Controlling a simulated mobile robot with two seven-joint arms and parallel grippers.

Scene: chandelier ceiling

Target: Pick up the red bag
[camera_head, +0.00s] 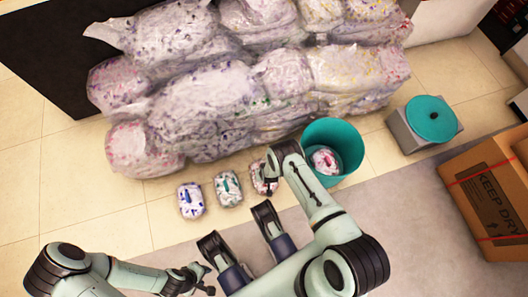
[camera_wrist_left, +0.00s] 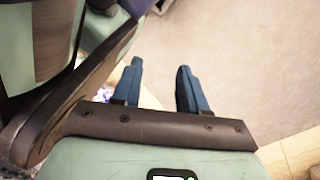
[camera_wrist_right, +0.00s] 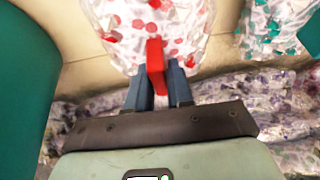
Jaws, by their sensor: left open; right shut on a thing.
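The red bag, a clear bag with red and white contents, shows in the right wrist view (camera_wrist_right: 185,18) with a red handle (camera_wrist_right: 155,62). In the head view the bag (camera_head: 258,176) is on the tiled floor left of the teal bin, partly hidden by my right arm. My right gripper (camera_wrist_right: 160,82) is shut on the red handle. My left gripper (camera_head: 207,281) is open and empty, low in the head view; its fingers (camera_wrist_left: 160,85) show nothing between them in the left wrist view. I cannot tell whether the bag touches the floor.
A teal bin (camera_head: 341,142) stands right of the bag, with a pink-spotted bag (camera_head: 325,161) inside. A teal-handled bag (camera_head: 228,188) and a purple bag (camera_head: 190,200) lie to the left. Large filled sacks (camera_head: 210,105) are behind. A teal-lidded box (camera_head: 408,138) and a cardboard box (camera_head: 468,205) stand right.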

